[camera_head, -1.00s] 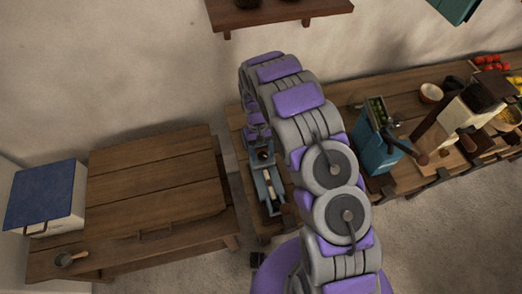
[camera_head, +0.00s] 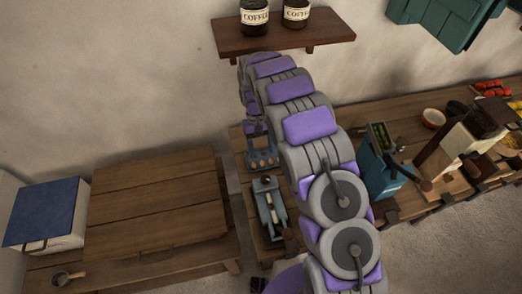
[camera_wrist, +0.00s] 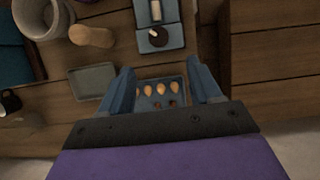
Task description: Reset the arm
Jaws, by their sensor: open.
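My purple and grey arm (camera_head: 310,125) arches up across the middle of the head view and bends down at its far end. My gripper shows in the wrist view (camera_wrist: 163,90), with its two blue-grey fingers spread wide and nothing held between them. Below and between the fingers is a blue-grey tray (camera_wrist: 176,87) with several small brown, egg-like items. In the head view the tray (camera_head: 262,168) sits on the narrow wooden table under the arm's far end.
A grey-blue device (camera_head: 270,208) stands nearer on that table. A wooden table (camera_head: 155,205) with a blue-lidded box (camera_head: 45,213) is at left. A teal grinder-like box (camera_head: 380,172) stands at right. A wall shelf (camera_head: 285,36) holds two coffee jars above the arm.

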